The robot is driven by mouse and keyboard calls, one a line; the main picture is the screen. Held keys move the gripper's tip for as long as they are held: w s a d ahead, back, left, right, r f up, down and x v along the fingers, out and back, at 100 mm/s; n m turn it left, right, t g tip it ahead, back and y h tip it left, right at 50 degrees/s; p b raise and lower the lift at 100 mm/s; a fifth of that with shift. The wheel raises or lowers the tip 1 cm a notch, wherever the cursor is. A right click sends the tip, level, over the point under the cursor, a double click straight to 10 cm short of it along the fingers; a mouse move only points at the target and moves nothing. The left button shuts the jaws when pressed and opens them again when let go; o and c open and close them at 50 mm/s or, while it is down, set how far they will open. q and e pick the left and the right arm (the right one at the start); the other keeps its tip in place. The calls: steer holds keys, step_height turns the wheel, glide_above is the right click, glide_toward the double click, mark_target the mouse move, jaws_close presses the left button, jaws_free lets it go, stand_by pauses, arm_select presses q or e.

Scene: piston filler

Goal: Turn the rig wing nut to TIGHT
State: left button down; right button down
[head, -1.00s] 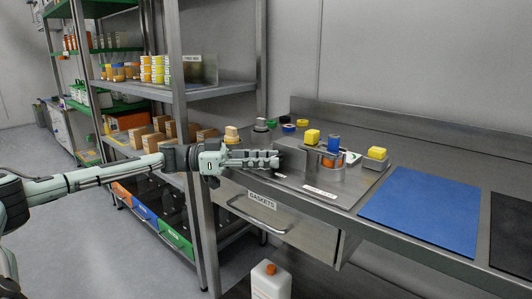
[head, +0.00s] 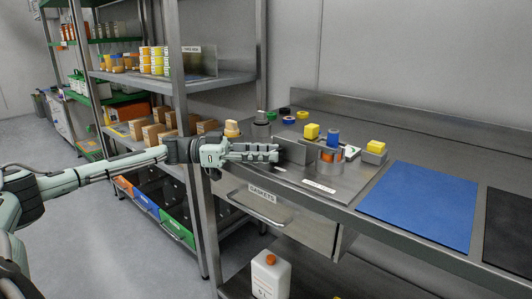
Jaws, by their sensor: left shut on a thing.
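My left gripper (head: 276,153) comes in from the left and reaches over the bench's left edge. Its fingers are closed at the left end of the grey metal rig (head: 296,150), at its upright plate. The rig wing nut is hidden by the fingers, so its angle and any TIGHT mark cannot be read. The rig stands on a flat steel base plate (head: 345,187) with a white label on its front. My right gripper is not in view.
A blue mat (head: 420,205) lies to the right. A gasket drawer (head: 285,216) is below; steel shelving (head: 215,89) stands left.

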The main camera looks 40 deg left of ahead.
arm_select(q)
steer(key=c, duration=1.2)
jaws_free()
steer(key=shift+v, duration=4)
steer(key=shift+f, duration=0.1)
